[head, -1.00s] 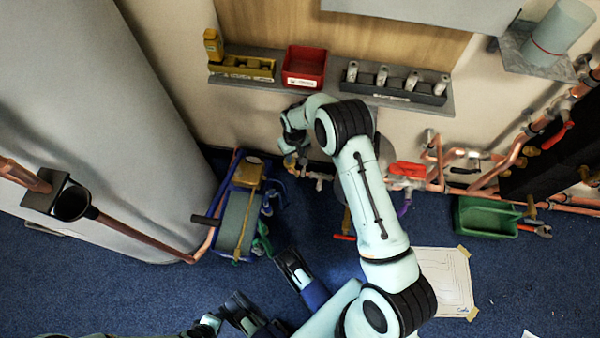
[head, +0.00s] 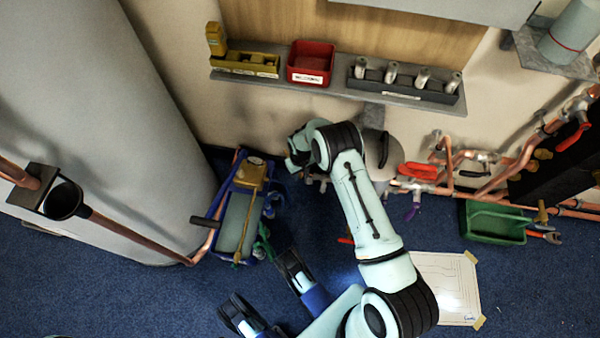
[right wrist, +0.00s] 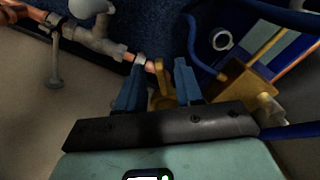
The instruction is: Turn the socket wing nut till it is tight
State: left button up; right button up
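In the right wrist view a brass-yellow piece (right wrist: 163,92), which looks like the socket wing nut, sits at the end of a copper pipe run (right wrist: 112,46). My right gripper (right wrist: 160,70) has its two blue fingers apart, one on each side of this piece. I cannot tell whether they touch it. In the head view my right wrist (head: 300,150) is down by the pipework at the wall, and it hides the nut and most of the fingers.
A blue-framed caddy (head: 238,212) stands left of my right wrist. Copper pipes with a red-handled valve (head: 418,171) run to its right. A green tray (head: 492,222) and a paper drawing (head: 448,288) lie on the floor. A shelf (head: 320,90) with bins runs above.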

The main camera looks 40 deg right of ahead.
grip_shut()
dwell(1.5)
